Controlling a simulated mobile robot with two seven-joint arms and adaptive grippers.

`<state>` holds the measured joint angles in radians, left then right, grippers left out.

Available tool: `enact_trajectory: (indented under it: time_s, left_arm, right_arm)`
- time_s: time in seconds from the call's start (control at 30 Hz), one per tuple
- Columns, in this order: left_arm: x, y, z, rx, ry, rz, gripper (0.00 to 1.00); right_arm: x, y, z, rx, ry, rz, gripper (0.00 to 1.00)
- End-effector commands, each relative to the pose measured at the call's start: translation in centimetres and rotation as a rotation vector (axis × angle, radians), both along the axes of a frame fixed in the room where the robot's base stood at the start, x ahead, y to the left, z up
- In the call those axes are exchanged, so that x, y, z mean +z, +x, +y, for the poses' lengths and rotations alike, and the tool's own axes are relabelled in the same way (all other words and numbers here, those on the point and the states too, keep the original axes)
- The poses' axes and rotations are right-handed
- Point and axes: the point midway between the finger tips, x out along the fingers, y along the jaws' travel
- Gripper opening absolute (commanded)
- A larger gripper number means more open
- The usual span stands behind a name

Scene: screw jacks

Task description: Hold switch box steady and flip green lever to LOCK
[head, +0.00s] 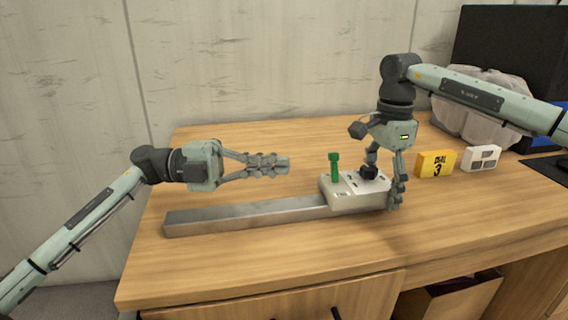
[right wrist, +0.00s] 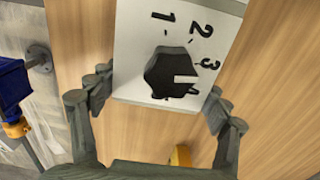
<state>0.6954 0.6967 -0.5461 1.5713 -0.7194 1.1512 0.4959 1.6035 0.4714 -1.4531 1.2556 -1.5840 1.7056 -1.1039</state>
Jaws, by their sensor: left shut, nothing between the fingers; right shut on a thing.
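The switch box (head: 338,190) is a pale box on the table at the right end of a grey metal bar. A green lever (head: 335,168) stands upright on its left part. A black knob (head: 368,173) sits on its white right-hand panel; it also shows in the right wrist view (right wrist: 170,75), with numbers around it. My right gripper (head: 388,186) reaches down from above, shut on the box's right end, a finger along each side. My left gripper (head: 284,166) is shut and empty, left of the lever and apart from it. Any lettering by the lever is too small to read.
The long metal bar (head: 240,216) lies along the table's front left. A translucent bag (head: 480,108) and a dark monitor (head: 515,50) are behind. The back left table is clear.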

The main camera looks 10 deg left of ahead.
Motion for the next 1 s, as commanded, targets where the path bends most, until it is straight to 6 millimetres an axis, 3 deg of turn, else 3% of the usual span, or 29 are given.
enact_trajectory:
  time_s: [0.23, 0.27, 0.43, 0.8, 1.0]
  left_arm:
    - [0.0, 0.0, 0.0, 0.000, 0.000, 0.001, 0.00]
    - [0.0, 0.0, 0.0, 0.000, 0.000, 0.001, 0.00]
    - [0.0, 0.0, 0.0, 0.000, 0.000, 0.001, 0.00]
    - [0.0, 0.0, 0.0, 0.000, 0.000, 0.001, 0.00]
    - [0.0, 0.0, 0.0, 0.000, 0.000, 0.001, 0.00]
  right_arm:
    - [0.0, 0.0, 0.0, -0.003, 0.000, 0.000, 0.17]
    - [0.0, 0.0, 0.0, -0.003, 0.000, 0.000, 0.78]
    - [0.0, 0.0, 0.0, -0.003, 0.000, 0.000, 0.99]
    - [0.2, 0.0, 0.0, -0.002, 0.000, -0.001, 1.00]
    - [2.6, 0.1, 0.0, -0.001, 0.000, -0.004, 1.00]
